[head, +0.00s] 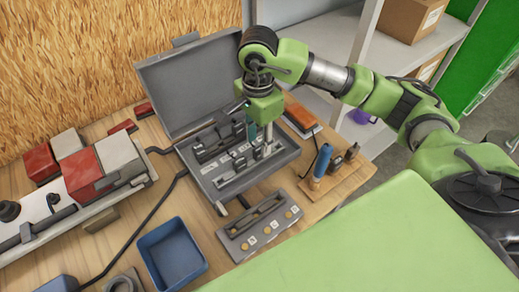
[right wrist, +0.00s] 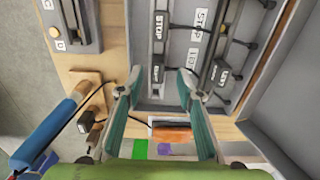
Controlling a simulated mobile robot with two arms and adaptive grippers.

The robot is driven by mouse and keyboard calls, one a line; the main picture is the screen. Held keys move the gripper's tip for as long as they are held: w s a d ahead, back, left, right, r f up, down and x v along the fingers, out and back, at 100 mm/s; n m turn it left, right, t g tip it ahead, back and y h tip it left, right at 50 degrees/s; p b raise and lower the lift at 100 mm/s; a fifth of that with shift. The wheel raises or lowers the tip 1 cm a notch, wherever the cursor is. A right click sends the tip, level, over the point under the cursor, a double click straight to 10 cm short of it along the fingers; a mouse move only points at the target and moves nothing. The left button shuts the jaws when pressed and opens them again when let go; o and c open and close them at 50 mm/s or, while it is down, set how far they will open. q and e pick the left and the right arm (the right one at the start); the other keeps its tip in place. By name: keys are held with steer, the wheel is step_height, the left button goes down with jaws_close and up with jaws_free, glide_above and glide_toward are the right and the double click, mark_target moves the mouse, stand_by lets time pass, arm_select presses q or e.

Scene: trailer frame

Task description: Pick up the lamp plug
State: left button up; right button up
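An open grey case (head: 282,160) on the wooden table holds several dark plug-like pieces and cables beside small white labels. In the right wrist view, black pieces sit at labels reading STOP, one being a black plug-like piece (right wrist: 157,73). I cannot tell which piece is the lamp plug. My right gripper (head: 258,145) points down over the right part of the case and partly hides it. In the right wrist view, the teal fingers of the right gripper (right wrist: 157,88) are spread apart near the case edge, with nothing held between them. My left gripper is not in view.
The raised case lid (head: 195,82) stands behind. A slotted grey panel (head: 238,247) lies in front, beside a blue bin (head: 172,255). A blue-handled tool (head: 321,165) stands right of the case, near an orange item (head: 301,114). Red and grey blocks (head: 82,172) fill the left.

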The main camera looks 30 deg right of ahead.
mark_target(259, 148)
steer(key=f+p, duration=0.1)
steer(key=f, duration=0.2)
steer(key=shift+s+f, duration=0.1)
steer(key=shift+s, duration=0.1)
steer(key=shift+f, duration=0.3)
steer(key=c, duration=0.8)
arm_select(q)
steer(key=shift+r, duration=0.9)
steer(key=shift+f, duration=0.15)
arm_select(e)
steer(key=shift+r, duration=0.15)
steer(key=shift+w+r+b, duration=0.1)
steer(key=shift+r+b, duration=0.55)
arm_select(q)
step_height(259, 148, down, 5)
steer(key=b, duration=0.4)
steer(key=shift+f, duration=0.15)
arm_select(e)
steer(key=s+r, duration=0.3)
steer(key=s, duration=0.1)
steer(key=s+a+r, duration=0.1)
steer(key=s+r, duration=0.3)
steer(key=s, duration=0.1)
steer(key=s+a+r, duration=0.1)
steer(key=s+r, duration=0.3)
steer(key=s, duration=0.1)
steer(key=shift+r, duration=0.25)
